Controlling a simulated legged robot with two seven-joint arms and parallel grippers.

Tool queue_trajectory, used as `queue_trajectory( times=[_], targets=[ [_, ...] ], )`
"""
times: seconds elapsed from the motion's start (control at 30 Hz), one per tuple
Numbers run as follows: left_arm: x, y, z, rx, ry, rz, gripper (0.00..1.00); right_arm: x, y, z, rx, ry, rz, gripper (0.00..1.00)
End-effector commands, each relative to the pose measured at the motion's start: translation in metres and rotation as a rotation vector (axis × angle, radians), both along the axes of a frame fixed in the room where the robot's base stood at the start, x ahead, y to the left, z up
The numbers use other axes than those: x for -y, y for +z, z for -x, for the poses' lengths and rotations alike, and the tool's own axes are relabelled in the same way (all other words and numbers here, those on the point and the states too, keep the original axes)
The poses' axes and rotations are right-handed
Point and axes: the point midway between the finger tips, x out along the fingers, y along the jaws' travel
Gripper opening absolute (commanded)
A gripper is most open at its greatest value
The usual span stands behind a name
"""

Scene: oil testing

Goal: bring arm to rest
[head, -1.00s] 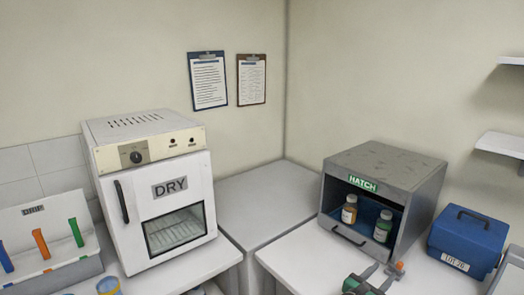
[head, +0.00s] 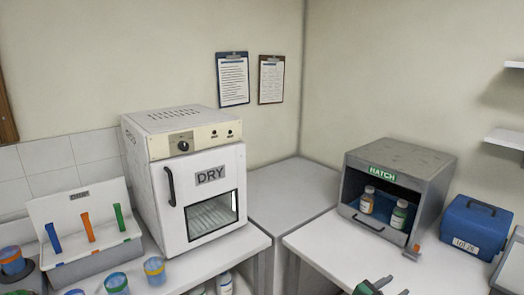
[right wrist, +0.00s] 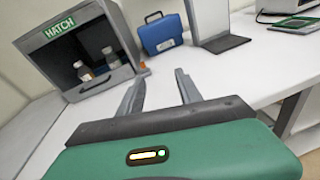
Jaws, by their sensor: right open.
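My right gripper (head: 390,283) shows at the bottom edge of the head view, in front of the right-hand table. In the right wrist view, its two grey fingers (right wrist: 158,88) stand apart with nothing between them. The grey hatch box (head: 400,157) stands beyond it, with two bottles inside, one amber (head: 367,201) and one green-labelled (head: 398,216). The hatch box is at the upper left of the right wrist view (right wrist: 75,45). The gripper is apart from the bottles. My left gripper is not in view.
A blue case (head: 476,228) stands right of the hatch. A white DRY oven (head: 205,195) stands on the left counter, beside a rack (head: 85,225) and several coloured cups. The white table (head: 335,245) before the hatch is mostly clear. A small orange piece (right wrist: 143,66) is by the hatch.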

Motion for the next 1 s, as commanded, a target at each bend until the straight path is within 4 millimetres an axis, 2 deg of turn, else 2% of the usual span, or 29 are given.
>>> queue_trajectory(
  times=[0.2, 0.37, 0.47, 0.53, 0.57, 0.6, 0.7, 0.83, 1.0],
  targets=[
    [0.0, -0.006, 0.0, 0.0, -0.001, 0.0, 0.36, 0.014, -0.029, 0.056, 0.063, -0.185, -0.257, 0.42],
    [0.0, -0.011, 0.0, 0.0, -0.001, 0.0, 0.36, 0.007, -0.062, 0.115, 0.146, -0.387, -0.539, 0.42],
    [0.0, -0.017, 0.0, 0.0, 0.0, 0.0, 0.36, -0.015, -0.086, 0.16, 0.231, -0.559, -0.777, 0.42],
    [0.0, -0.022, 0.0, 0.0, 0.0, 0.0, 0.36, -0.045, -0.102, 0.197, 0.317, -0.716, -0.983, 0.42],
    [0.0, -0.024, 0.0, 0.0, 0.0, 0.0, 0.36, -0.062, -0.107, 0.213, 0.366, -0.795, -1.083, 0.42],
    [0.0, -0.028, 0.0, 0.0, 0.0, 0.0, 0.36, -0.088, -0.111, 0.233, 0.434, -0.903, -1.216, 0.42],
    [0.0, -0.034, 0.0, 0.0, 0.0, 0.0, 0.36, -0.144, -0.11, 0.27, 0.614, -1.147, -1.483, 0.42],
    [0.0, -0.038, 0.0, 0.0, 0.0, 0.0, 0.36, -0.181, -0.103, 0.294, 0.789, -1.35, -1.662, 0.42],
    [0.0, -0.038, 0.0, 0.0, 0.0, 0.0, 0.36, -0.192, -0.1, 0.3, 0.856, -1.423, -1.713, 0.42]
  ],
)
